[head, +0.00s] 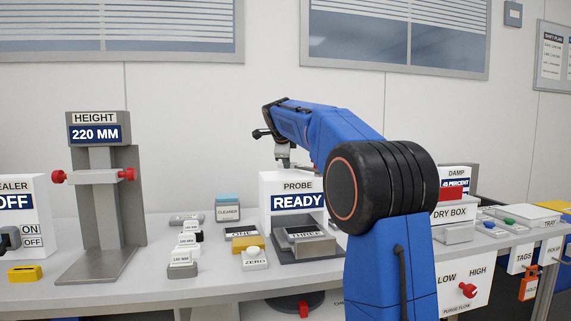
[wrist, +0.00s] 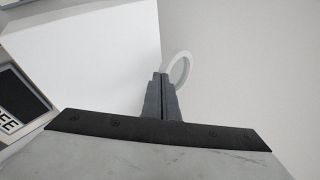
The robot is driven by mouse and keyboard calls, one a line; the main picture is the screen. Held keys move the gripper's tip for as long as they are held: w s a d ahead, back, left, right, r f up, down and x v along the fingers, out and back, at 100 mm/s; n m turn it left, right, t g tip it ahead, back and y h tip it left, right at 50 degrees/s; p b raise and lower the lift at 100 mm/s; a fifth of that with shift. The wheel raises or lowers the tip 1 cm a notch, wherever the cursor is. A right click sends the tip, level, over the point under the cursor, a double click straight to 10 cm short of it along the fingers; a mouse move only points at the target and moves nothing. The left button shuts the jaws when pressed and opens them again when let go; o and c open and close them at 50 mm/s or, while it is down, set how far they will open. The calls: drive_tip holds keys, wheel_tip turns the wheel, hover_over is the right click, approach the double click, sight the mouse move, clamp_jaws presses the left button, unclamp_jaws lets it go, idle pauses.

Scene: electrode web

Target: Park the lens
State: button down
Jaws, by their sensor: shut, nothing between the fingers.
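My gripper (head: 283,158) is above the white probe box (head: 274,196) in the head view. In the wrist view my gripper (wrist: 160,82) has its two grey fingers together with nothing between them. A pale ring (wrist: 179,69), possibly the lens, shows just right of and behind the fingertips. The fingers hide part of it, and I cannot tell whether they touch it. The probe box shows READY, and its white side (wrist: 85,50) fills the left of the wrist view. I cannot make out a lens for certain in the head view.
A grey block marked THREE (head: 306,240) sits at the probe's front. Blocks ONE (head: 243,243) and ZERO (head: 254,260), a cleaner box (head: 228,208) and a height stand (head: 100,195) are to the left. The dry box (head: 452,212) is to the right. Bench space shows near the front left.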

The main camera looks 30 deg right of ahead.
sight(297, 164)
drive_tip(key=shift+w+d+m+g+h, duration=0.35)
drive_tip(key=shift+w+d+m, duration=0.1)
drive_tip(key=shift+d+m, duration=0.2)
drive_tip(key=shift+w+d+m+g+h, duration=0.35)
drive_tip(key=shift+w+d+m, duration=0.05)
drive_tip(key=shift+d+m, duration=0.2)
drive_tip(key=shift+w+d, duration=0.1)
drive_tip(key=shift+d, duration=0.3)
drive_tip(key=shift+w+d, duration=0.25)
drive_tip(key=shift+d, duration=0.9)
